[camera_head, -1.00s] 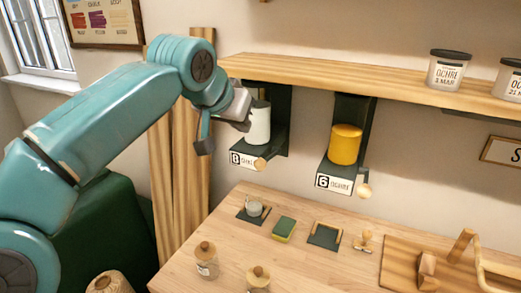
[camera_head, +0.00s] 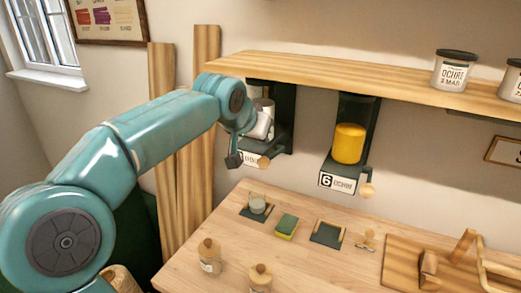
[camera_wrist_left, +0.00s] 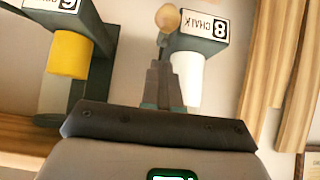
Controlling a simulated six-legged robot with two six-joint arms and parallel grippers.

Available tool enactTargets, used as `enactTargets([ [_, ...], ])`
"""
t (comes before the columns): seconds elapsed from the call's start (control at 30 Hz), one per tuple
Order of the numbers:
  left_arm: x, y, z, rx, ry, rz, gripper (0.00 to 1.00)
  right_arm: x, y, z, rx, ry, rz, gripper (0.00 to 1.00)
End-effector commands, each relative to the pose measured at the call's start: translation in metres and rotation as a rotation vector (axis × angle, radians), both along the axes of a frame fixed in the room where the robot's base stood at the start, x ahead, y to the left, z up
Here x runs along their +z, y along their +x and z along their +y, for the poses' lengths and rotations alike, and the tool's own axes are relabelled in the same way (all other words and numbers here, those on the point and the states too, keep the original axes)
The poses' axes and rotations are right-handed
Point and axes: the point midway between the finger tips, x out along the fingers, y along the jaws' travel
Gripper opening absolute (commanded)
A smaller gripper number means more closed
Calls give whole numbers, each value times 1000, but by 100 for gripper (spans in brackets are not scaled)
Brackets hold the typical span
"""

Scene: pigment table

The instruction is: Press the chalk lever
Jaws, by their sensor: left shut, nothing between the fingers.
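The chalk dispenser (camera_head: 283,128) hangs under the shelf on the left. Its label reads 8 CHALK in the left wrist view (camera_wrist_left: 202,25), where it appears upside down. Its lever ends in a round wooden knob (camera_head: 263,162), also in the left wrist view (camera_wrist_left: 167,18). My left gripper (camera_head: 264,132) is in front of the dispenser, above the knob, and hides part of the label and white chalk. In the left wrist view the shut, empty fingers (camera_wrist_left: 160,72) point toward the knob; I cannot tell whether they touch the lever. My right gripper is not in view.
The ochre dispenser (camera_head: 349,143) with its own knob (camera_head: 367,190) hangs to the right. The shelf (camera_head: 350,78) runs above both.

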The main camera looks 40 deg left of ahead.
Motion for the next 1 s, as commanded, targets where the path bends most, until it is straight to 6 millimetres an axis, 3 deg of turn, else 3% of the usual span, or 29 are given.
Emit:
enactTargets([
  [0.1,-20,4,2,1,0,3,0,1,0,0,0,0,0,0],
  [0.3,-40,5,2,-1,1,0,0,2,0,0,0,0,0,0],
  [0.77,-45,4,1,-1,1,-2,0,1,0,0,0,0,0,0],
  [1.0,-56,2,0,-1,12,-38,0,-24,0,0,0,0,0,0],
])
